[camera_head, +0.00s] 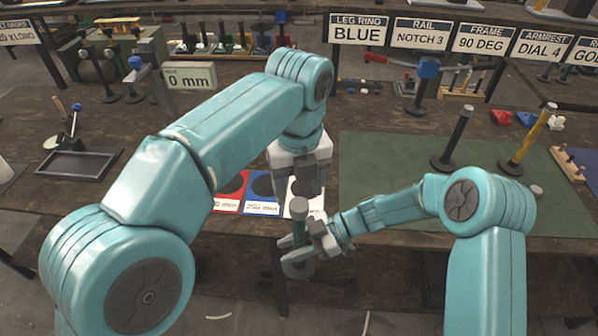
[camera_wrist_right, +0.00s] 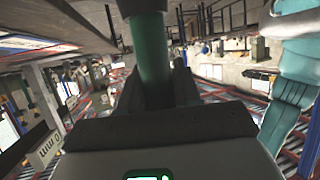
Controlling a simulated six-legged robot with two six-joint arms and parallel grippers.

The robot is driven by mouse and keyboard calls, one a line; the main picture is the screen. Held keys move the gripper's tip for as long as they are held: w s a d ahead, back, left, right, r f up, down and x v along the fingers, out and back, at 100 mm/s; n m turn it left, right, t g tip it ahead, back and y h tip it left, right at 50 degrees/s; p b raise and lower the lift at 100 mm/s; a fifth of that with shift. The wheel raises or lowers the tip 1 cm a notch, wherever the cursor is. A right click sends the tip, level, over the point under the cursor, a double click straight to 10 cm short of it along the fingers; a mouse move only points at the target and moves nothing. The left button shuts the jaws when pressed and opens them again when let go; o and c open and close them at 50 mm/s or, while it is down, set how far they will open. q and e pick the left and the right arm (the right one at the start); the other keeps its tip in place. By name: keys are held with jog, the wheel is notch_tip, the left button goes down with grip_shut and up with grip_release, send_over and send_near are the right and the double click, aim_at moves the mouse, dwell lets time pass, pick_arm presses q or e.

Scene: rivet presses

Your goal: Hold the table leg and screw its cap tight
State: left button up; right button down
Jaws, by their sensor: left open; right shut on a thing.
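A green table leg (camera_head: 299,222) with a round dark base (camera_head: 297,269) stands roughly upright in front of the table's front edge. My right gripper (camera_head: 305,240) is shut around the leg. In the right wrist view the green leg (camera_wrist_right: 153,55) rises between the fingers. The leg's top end (camera_head: 298,203) looks grey-green; I cannot tell whether this is its cap. My left gripper (camera_head: 305,182) is open, pointing down just above the leg's top. It appears empty, and its fingertips partly blend with the cards behind.
Red, blue and white cards (camera_head: 262,205) lie at the table's front edge behind the grippers. A green mat (camera_head: 385,165) holds a black leg (camera_head: 455,140) and a yellow leg (camera_head: 530,140). A dark tray (camera_head: 78,164) lies at left. Signs (camera_head: 358,30) stand behind.

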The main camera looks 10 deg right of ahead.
pick_arm(q)
jog(key=n, duration=0.5)
jog(key=shift+r, duration=0.1)
jog(key=n, duration=0.5)
jog(key=shift+a+r+n, duration=0.1)
jog(key=shift+r+n, duration=0.05)
jog(key=shift+n, duration=0.15)
jog(key=n, duration=0.5)
jog(key=shift+r, duration=0.15)
jog(key=n, duration=0.5)
jog(key=shift+r, duration=0.15)
jog(key=n, duration=0.5)
jog(key=shift+a+r+n, duration=0.1)
jog(key=shift+r+n, duration=0.1)
jog(key=shift+n, duration=0.1)
jog(key=n, duration=0.5)
jog(key=shift+r, duration=0.2)
jog(key=n, duration=0.4)
jog(key=shift+r+n, duration=0.25)
jog(key=shift+n, duration=0.15)
jog(key=n, duration=0.3)
jog(key=shift+r, duration=0.15)
jog(key=shift+r+n, duration=0.1)
jog(key=shift+n, duration=0.5)
jog(key=shift+w+d+r, duration=0.15)
jog(key=shift+d, duration=0.15)
